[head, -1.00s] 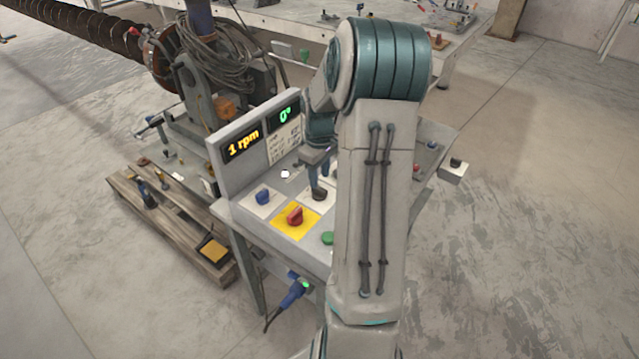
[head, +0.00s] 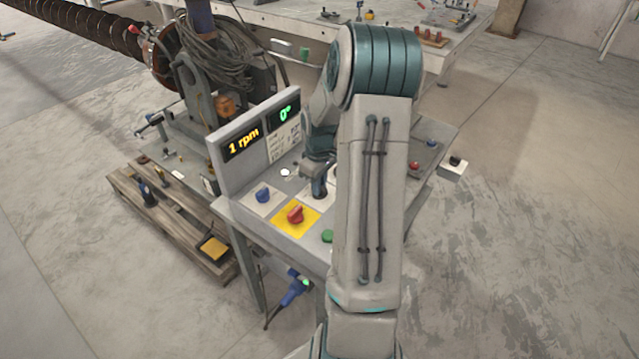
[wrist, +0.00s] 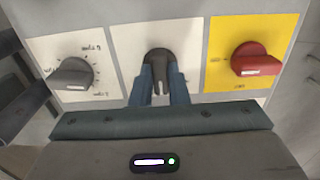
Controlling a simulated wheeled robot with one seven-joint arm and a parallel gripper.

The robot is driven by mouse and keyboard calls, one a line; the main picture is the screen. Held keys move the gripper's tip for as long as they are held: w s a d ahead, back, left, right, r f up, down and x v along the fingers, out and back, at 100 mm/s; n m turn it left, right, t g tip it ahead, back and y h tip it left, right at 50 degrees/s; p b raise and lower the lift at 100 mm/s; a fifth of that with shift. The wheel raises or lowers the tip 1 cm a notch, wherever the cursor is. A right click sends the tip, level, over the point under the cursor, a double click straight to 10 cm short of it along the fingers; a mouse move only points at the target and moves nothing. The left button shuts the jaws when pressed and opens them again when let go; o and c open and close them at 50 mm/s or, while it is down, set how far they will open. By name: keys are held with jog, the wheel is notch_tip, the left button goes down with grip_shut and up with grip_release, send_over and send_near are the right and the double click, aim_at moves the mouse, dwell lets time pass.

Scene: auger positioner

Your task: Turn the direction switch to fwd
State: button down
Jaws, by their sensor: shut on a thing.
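The direction switch, a dark grey knob (wrist: 158,57) on a white plate, is at the top middle of the wrist view. My gripper (wrist: 160,84) is shut on it, with one blue-grey finger on each side. The fingers and knob hide much of the plate, and I cannot read its labels or tell the setting. In the head view my gripper (head: 319,190) points down at the panel, and my arm hides part of it.
A red knob on a yellow plate (wrist: 254,60) is to the right in the wrist view. A grey rpm dial (wrist: 73,74) is to the left.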

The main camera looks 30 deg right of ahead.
jog(key=m+b, duration=0.2)
jog(key=m, duration=0.2)
jog(key=shift+f+b, duration=0.1)
jog(key=shift+b, duration=0.25)
jog(key=shift+m+b, duration=0.8)
jog(key=shift+m, duration=1.6)
jog(key=c, duration=1.4)
grip_release()
notch_tip(320, 180, up, 14)
jog(key=shift+b, duration=0.45)
